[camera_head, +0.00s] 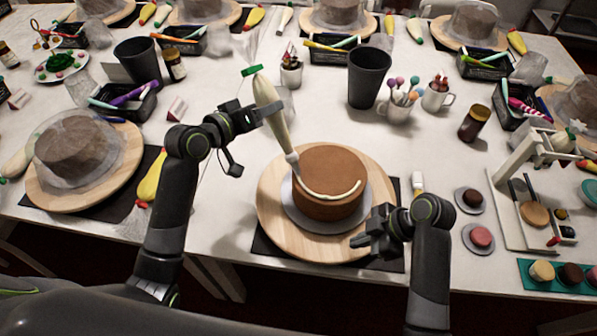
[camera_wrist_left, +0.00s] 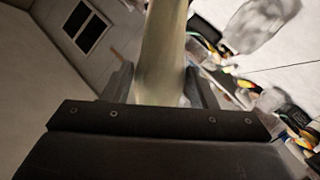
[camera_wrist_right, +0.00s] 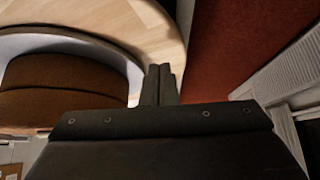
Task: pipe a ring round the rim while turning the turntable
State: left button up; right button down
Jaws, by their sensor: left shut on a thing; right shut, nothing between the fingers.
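A brown cake (camera_head: 330,168) sits on a pale cake board (camera_head: 300,216) on the round wooden turntable (camera_head: 275,230). A cream-coloured line of piping (camera_head: 335,196) runs along the near part of the cake's top rim. My left gripper (camera_head: 270,112) is shut on the piping bag (camera_head: 272,105), which is tilted with its nozzle down at the left of the rim. The bag also fills the middle of the left wrist view (camera_wrist_left: 162,50). My right gripper (camera_head: 362,240) is shut and empty at the turntable's front right edge. Its closed fingers (camera_wrist_right: 160,85) show beside the wooden disc (camera_wrist_right: 150,35); contact cannot be told.
A dark cup (camera_head: 367,78), a mug of cake pops (camera_head: 400,100) and a brown jar (camera_head: 474,123) stand behind. A covered cake (camera_head: 80,143) is at left. Small cakes on discs (camera_head: 478,238) and a white stand (camera_head: 520,165) are at right.

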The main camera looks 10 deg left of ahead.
aim_at(348, 250)
jog(key=shift+f, duration=1.55)
pick_arm(q)
jog(key=shift+o, duration=0.4)
pick_arm(e)
jog(key=shift+f, duration=0.1)
dwell(0.4)
